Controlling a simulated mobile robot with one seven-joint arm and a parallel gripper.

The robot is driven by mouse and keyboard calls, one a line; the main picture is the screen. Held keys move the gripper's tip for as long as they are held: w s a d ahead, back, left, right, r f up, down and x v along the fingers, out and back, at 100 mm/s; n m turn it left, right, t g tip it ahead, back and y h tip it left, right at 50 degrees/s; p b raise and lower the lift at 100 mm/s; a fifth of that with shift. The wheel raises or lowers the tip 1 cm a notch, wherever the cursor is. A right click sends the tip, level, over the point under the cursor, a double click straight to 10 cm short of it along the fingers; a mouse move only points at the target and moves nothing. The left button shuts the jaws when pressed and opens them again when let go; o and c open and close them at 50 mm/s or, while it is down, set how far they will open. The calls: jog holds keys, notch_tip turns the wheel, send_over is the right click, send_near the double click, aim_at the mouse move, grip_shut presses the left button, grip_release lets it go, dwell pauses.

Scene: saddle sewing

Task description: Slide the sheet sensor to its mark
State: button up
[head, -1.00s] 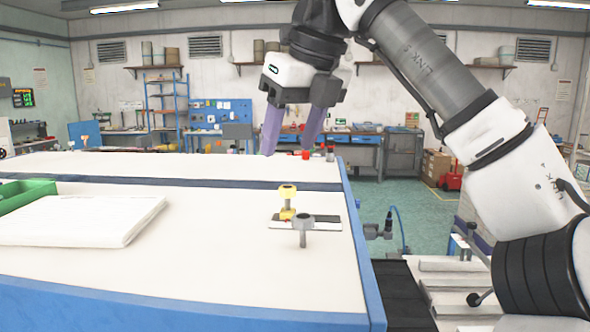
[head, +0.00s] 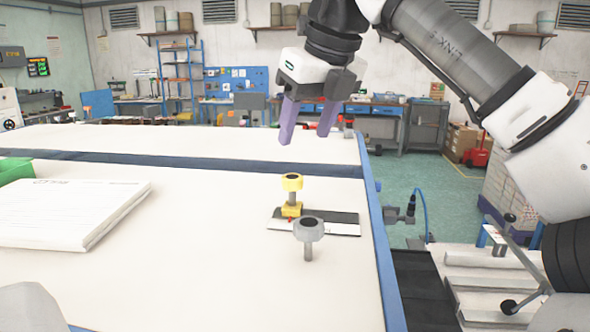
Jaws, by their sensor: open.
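A small yellow post with a round knob (head: 292,183) stands upright on a flat black-and-white strip (head: 335,226) near the right edge of the white table. A tiny red spot shows at its foot. A grey knobbed post (head: 309,233) stands just in front of the strip. I cannot tell for sure which post is the sheet sensor, and no clear mark can be made out on the strip. My gripper (head: 306,139) hangs above and behind the yellow post, its purple fingers apart and empty, pointing down. It touches nothing.
A stack of white sheets (head: 68,212) lies at the left beside a green tray (head: 14,170). A dark blue band (head: 190,167) crosses the white table (head: 195,270). The tabletop between sheets and strip is clear. A grey rounded shape intrudes at the lower left.

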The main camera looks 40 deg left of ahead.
aim_at(292, 176)
jog(key=x, duration=0.9)
jog(key=shift+w, duration=0.1)
